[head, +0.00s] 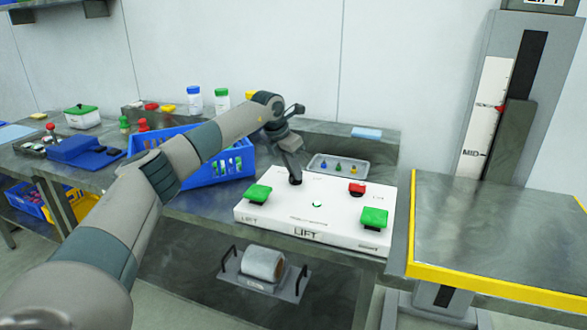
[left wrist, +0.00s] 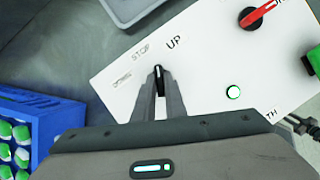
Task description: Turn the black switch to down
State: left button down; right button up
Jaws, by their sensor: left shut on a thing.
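The white control box (head: 315,222) marked LIFT sits on the bench. In the left wrist view, its black switch (left wrist: 158,76) stands between my left gripper's fingers (left wrist: 159,88), which are shut on it. Its visible tip points toward the top of that picture, below the labels STOP and UP; its exact setting is unclear. A third label left of it is unreadable. In the head view, my left gripper (head: 295,180) comes down on the box's back left part and mostly hides the switch. My right gripper is not in view.
The box also has a red switch (head: 357,188), a lit green ring (head: 317,204) and green knobs (head: 258,193) (head: 374,217). A blue crate (head: 205,172) stands to the left, a grey tray (head: 338,168) behind. A yellow-edged platform (head: 500,225) and lift column (head: 515,110) are right.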

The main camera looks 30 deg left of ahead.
pick_arm(q)
jog(key=n+y, duration=0.1)
jog(key=n, duration=0.1)
jog(key=shift+d+r+n, duration=0.1)
jog(key=shift+d+n, duration=0.05)
jog(key=shift+n, duration=0.25)
jog(key=n+y, duration=0.1)
jog(key=n, duration=0.1)
jog(key=shift+w+d+n, duration=0.1)
jog(key=shift+n, duration=0.2)
jog(key=shift+n+y, duration=0.4)
jog(key=shift+n, duration=0.5)
jog(key=n+y, duration=0.1)
jog(key=n, duration=0.2)
jog(key=shift+w+d+n+g, duration=0.1)
jog(key=shift+d+n+g, duration=0.05)
jog(key=shift+n+g, duration=0.25)
jog(key=shift+n+y, duration=0.3)
jog(key=shift+n, duration=0.4)
jog(key=shift+n+g+y, duration=0.3)
jog(key=shift+n+g, duration=0.2)
jog(key=shift+n, duration=0.4)
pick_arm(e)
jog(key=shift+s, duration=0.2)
